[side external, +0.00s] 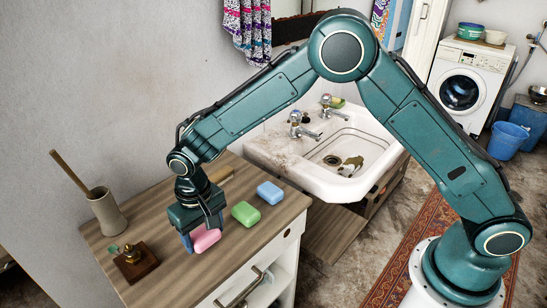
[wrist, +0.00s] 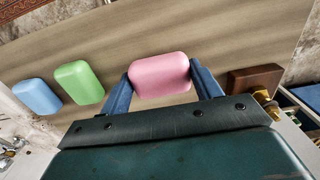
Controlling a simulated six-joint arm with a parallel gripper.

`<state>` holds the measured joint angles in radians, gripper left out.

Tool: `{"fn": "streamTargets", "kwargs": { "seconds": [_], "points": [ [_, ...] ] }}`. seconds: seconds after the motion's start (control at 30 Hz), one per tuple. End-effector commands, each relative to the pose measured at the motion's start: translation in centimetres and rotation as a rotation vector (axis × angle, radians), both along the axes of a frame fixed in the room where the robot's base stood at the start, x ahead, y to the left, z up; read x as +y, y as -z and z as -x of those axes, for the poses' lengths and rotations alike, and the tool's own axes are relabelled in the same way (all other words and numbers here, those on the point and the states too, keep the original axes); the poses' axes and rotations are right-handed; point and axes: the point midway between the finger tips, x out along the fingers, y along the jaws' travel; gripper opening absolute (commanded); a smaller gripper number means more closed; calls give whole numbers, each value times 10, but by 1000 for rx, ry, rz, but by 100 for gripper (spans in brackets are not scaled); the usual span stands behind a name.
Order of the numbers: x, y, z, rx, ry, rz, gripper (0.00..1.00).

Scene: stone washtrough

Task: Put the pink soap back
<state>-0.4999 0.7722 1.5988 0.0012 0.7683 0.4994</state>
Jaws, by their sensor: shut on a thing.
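The pink soap (side external: 206,238) is a rounded bar at the front of the wooden counter in the side view. It also shows in the wrist view (wrist: 160,75), between the blue fingers of my gripper (wrist: 160,82). My gripper (side external: 204,236) is shut on the soap from above, one finger on each side. The soap is at or very near the counter top; I cannot tell whether it touches. A green soap (side external: 246,213) and a blue soap (side external: 270,192) lie to its right, in a rough row with it.
A dark wooden block with a brass piece (side external: 133,262) stands left of the pink soap. A beige cup with a stick (side external: 108,213) stands behind it. The wooden counter (side external: 170,280) is bare near its front left. A white sink (side external: 325,165) is beyond the counter's right end.

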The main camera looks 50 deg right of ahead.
Motion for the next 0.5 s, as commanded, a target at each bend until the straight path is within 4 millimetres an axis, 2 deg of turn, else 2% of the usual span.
{"fn": "streamTargets", "kwargs": {
  "seconds": [0.1,0.2,0.5],
  "points": [
    [0,14,0,1,0,1,37],
    [0,19,0,0,0,0,37],
    [0,20,0,0,0,0,37]
  ]
}}
